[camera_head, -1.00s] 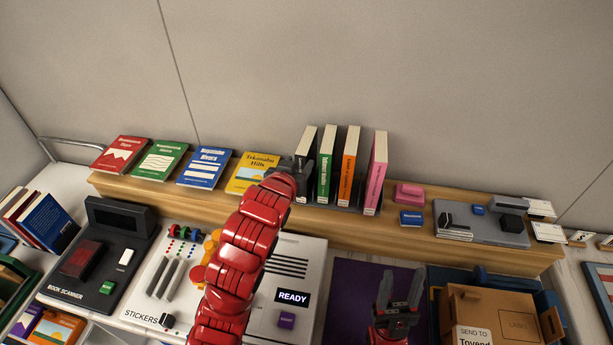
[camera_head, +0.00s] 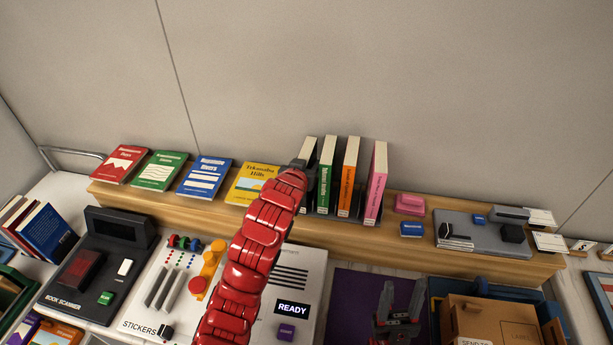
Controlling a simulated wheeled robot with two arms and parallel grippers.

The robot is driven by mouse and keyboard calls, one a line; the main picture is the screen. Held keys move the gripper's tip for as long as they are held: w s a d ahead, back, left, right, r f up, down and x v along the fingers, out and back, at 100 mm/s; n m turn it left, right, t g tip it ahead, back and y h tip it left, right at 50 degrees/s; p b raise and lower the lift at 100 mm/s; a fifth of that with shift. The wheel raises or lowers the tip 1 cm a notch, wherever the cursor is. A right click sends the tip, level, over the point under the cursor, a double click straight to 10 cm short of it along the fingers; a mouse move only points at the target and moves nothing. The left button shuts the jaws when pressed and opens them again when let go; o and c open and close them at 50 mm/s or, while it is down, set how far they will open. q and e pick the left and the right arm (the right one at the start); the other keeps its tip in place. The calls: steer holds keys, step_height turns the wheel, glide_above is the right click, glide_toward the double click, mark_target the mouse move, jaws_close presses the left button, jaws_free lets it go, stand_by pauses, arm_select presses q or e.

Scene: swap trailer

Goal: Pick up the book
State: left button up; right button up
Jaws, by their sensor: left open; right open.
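Several books stand upright in a row on the wooden shelf: a dark-spined book (camera_head: 309,160) at the left end, a green book (camera_head: 325,178), an orange book (camera_head: 349,178) and a pink book (camera_head: 376,184). My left gripper (camera_head: 298,168) is at the left end of this row, beside the dark-spined book; my red arm hides most of it. I cannot tell whether it touches the book. My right gripper (camera_head: 400,302) is open and empty, fingers pointing up, over the purple mat (camera_head: 350,300). Flat books lie further left: red (camera_head: 126,164), green (camera_head: 158,170), blue (camera_head: 206,176) and yellow (camera_head: 250,184).
The wooden shelf (camera_head: 410,250) runs along the wall. Below it are a book scanner (camera_head: 90,262), a sticker panel (camera_head: 165,290), a READY display (camera_head: 292,308) and a cardboard box (camera_head: 500,315). A pink block (camera_head: 410,203) and a small blue box (camera_head: 411,229) sit right of the standing books.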

arm_select(q)
jaws_close()
steer(key=shift+r, duration=0.1)
stand_by(0.3)
